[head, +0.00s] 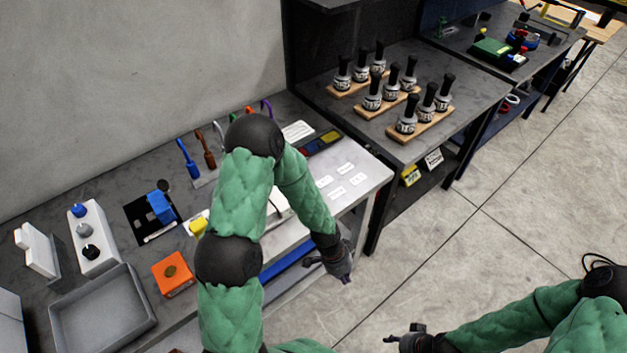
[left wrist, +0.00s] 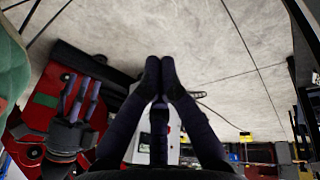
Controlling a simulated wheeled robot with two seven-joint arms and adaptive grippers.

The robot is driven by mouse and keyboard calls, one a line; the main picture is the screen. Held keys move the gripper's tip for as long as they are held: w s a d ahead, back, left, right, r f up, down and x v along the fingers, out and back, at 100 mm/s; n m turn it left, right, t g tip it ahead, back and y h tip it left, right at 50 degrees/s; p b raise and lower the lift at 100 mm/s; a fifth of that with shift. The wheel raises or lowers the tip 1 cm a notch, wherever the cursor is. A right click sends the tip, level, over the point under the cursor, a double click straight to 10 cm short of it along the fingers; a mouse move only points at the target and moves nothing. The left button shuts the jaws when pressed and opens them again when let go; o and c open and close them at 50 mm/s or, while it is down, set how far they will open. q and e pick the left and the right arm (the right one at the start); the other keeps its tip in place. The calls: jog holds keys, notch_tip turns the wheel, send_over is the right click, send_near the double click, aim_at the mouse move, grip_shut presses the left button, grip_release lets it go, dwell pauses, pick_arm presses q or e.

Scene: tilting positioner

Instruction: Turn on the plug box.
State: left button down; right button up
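A white box with a blue, a grey and a black knob (head: 92,237) stands on the grey workbench (head: 110,185) at the left of the head view. I cannot tell for sure which is the plug box. My left gripper (head: 343,278) hangs in front of the bench edge, far from both boxes. In the left wrist view its fingertips (left wrist: 160,65) meet with nothing between them. My right gripper (head: 390,338) is low over the floor; its finger opening is unclear.
A grey tray (head: 103,312), an orange block with a round button (head: 173,273) and a blue device (head: 160,207) are near the boxes. Coloured hooks stand at the back. My left arm hides the bench's middle. Open floor (head: 460,240) lies to the right.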

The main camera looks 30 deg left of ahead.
pick_arm(q)
jog(key=w+a+r+m+y+p, duration=0.1)
jog(key=w+a+r+m, duration=0.3)
jog(key=r, duration=0.4)
jog(key=w+a+r+m+y+p, duration=0.1)
jog(key=w+a+r+m+y, duration=0.2)
jog(key=a+r+m, duration=0.3)
jog(key=w+a+r+m+y+p, duration=0.1)
jog(key=w+a+r+m, duration=0.4)
jog(key=r, duration=0.6)
jog(key=shift+w+a+r+t+y+p, duration=0.15)
jog(key=shift+w+a+t+y+p, duration=0.15)
jog(key=shift+a+y+p, duration=0.1)
